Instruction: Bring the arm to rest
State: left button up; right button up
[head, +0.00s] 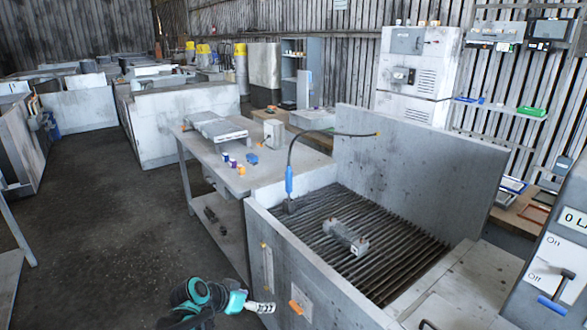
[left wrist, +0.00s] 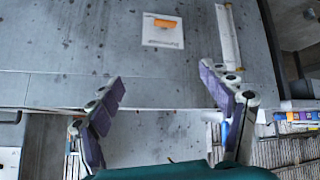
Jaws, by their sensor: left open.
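My left arm, teal and dark (head: 205,300), comes in at the bottom of the head view. My left gripper (head: 262,307) is in front of the grey side panel (head: 262,240) of the slatted bench, low and near the bottom edge. In the left wrist view my left gripper (left wrist: 161,84) has its two purple-padded fingers spread wide, with nothing between them. The grey panel (left wrist: 90,45) fills the upper part of that view, with an orange handle (left wrist: 165,23) on a white plate beyond the fingertips. My right gripper does not show.
The bench has a dark slatted bed (head: 400,255) with a grey metal part (head: 346,237) lying on it and a blue-handled hose tool (head: 289,180) at its left corner. A worktable (head: 235,180) stands behind. Dark floor (head: 100,220) is free at left.

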pick_arm(q)
jog(key=s+a+r+n+y, duration=0.2)
jog(key=s, duration=0.6)
jog(key=s+a+r+n+y, duration=0.2)
jog(key=s, duration=0.6)
jog(key=s+a+r+n+y, duration=0.1)
jog(key=s+a+n+y, duration=0.1)
jog(key=s, duration=0.6)
jog(key=shift+s+a+r, duration=0.3)
jog(key=shift+a+r, duration=0.1)
jog(key=shift+a, duration=0.05)
